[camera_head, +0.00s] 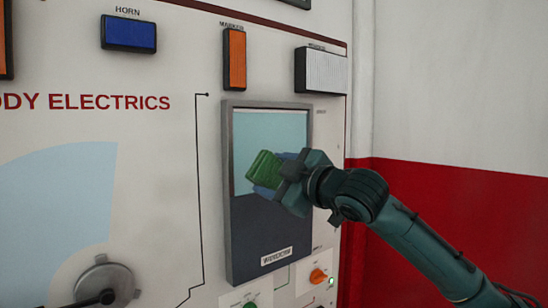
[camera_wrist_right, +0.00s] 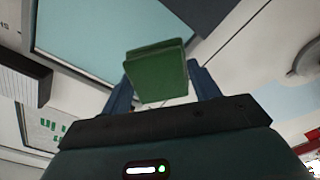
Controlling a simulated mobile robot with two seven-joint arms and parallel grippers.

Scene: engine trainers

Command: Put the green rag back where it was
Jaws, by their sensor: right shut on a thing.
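The green rag (camera_head: 264,167) is a small folded block in front of the framed panel window in the head view. My right gripper (camera_head: 271,172) is shut on it, with the arm coming in from the right. In the right wrist view the rag (camera_wrist_right: 157,72) sits between the two blue fingers of the right gripper (camera_wrist_right: 163,85). I cannot tell whether the rag touches the window. My left gripper is in neither view.
The grey-framed window (camera_head: 231,200) has a pale upper part and a dark lower part. Around it on the panel are a blue horn block (camera_head: 129,34), an orange block (camera_head: 235,58), a white ribbed block (camera_head: 321,71) and an orange knob (camera_head: 318,276). A red and white wall (camera_head: 460,190) stands at the right.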

